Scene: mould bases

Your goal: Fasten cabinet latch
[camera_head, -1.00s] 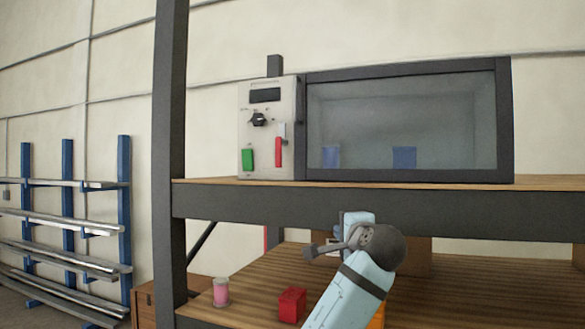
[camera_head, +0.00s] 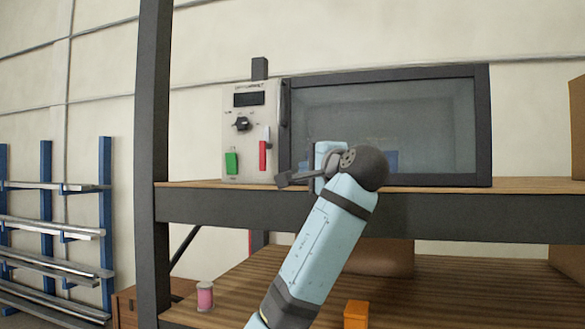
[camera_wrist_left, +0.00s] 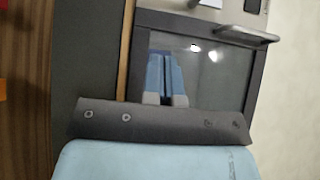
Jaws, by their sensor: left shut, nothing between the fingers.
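The cabinet has a dark-framed glass door (camera_head: 430,125) and a pale control panel (camera_head: 250,105) on its left. The door looks shut. A red lever (camera_head: 263,156) with a grey stem sits on the panel; I cannot tell whether it is the latch. A dark handle (camera_head: 284,103) stands at the door's left edge and shows in the left wrist view (camera_wrist_left: 241,35). My left gripper (camera_head: 326,148), light blue and shut on nothing, is before the lower left of the door, right of the lever. Its fingers (camera_wrist_left: 165,72) show against the glass; contact is unclear. My right gripper is not seen.
The cabinet stands on a wooden shelf with a dark front beam (camera_head: 460,215). A dark post (camera_head: 152,150) rises at left. On the lower shelf are a pink spool (camera_head: 205,296) and an orange block (camera_head: 356,314). A brown box (camera_head: 578,125) stands at right.

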